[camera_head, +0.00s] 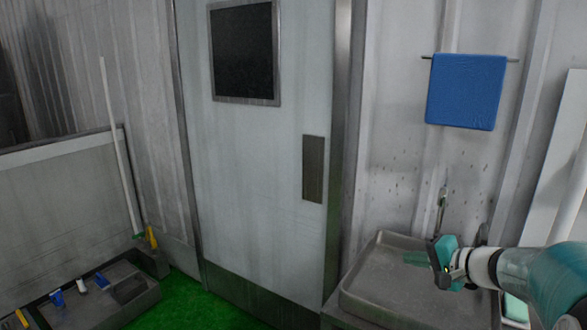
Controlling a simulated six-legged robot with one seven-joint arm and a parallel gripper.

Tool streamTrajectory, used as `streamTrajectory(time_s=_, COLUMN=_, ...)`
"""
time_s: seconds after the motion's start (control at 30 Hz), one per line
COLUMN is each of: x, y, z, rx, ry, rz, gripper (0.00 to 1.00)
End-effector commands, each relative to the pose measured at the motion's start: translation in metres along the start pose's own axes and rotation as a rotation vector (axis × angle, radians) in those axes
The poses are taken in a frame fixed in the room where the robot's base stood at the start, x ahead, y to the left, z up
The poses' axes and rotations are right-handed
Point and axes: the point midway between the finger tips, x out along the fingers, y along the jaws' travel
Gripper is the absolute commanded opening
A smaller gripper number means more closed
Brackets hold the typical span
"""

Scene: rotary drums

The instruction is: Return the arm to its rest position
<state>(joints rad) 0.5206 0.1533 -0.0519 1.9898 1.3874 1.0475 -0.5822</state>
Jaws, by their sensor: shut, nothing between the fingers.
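My gripper (424,259) shows at the lower right, at the end of my teal and white arm, which comes in from the right edge. Its fingers point left and are shut with nothing between them. It is in front of and above the grey sink basin (372,292) in this view. I cannot tell the exact height of the gripper over the basin. The base of my arm is out of view.
A closed white door (255,190) with a dark window (244,52) stands in the middle. A blue towel (466,92) hangs on the right wall above a tap (441,208). A grey trough (100,300) with small items sits lower left. Green floor (205,302) is clear before the door.

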Motion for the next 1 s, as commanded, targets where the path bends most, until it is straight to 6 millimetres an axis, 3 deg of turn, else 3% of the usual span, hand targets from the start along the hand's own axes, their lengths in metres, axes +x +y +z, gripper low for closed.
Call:
streamTrajectory(time_s=0.03, x=0.001, y=-0.012, z=0.031, rx=-0.048, ry=-0.051, rz=0.044, gripper=0.00)
streamTrajectory(time_s=0.2, x=-0.009, y=-0.022, z=0.119, rx=-0.201, ry=-0.186, rz=0.220, gripper=0.00)
streamTrajectory(time_s=0.4, x=-0.038, y=-0.014, z=0.199, rx=-0.408, ry=-0.271, rz=0.425, gripper=0.00)
streamTrajectory(time_s=0.5, x=-0.057, y=-0.005, z=0.228, rx=-0.523, ry=-0.283, rz=0.523, gripper=0.00)
streamTrajectory(time_s=0.7, x=-0.096, y=0.015, z=0.264, rx=-0.758, ry=-0.248, rz=0.690, gripper=0.00)
streamTrajectory(time_s=0.83, x=-0.113, y=0.024, z=0.272, rx=-0.869, ry=-0.206, rz=0.757, gripper=0.00)
streamTrajectory(time_s=1.0, x=-0.122, y=0.028, z=0.274, rx=-0.921, ry=-0.181, rz=0.789, gripper=0.00)
